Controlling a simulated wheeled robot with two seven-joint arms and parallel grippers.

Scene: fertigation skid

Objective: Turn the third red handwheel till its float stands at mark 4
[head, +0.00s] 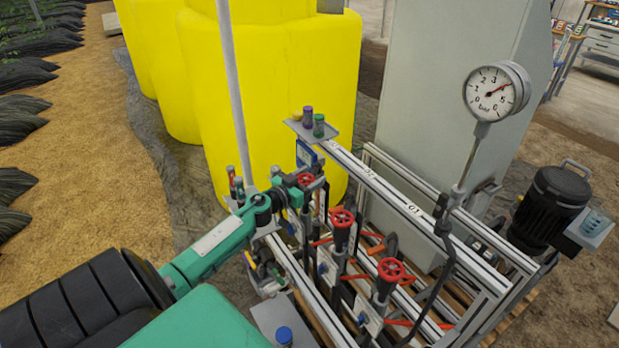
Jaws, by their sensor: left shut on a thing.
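Three red handwheels stand in a row on the skid: a near one (390,269), a middle one (341,218) and a far one (306,180). My left arm reaches in from the left, and my left gripper (296,190) is at the far handwheel, shut on it. The gripper partly covers that wheel. The rail label by the near wheel seems to read 01, so the far wheel seems to be the third. Its float and scale marks cannot be made out from here. My right gripper is not in view.
A metal frame with rails (385,190) surrounds the wheels. A pressure gauge (492,92) rises on a stem at the right, near a black motor (550,205). Yellow tanks (270,90) and a grey cabinet (450,90) stand behind. A thin grey pole (233,90) rises close to my left gripper.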

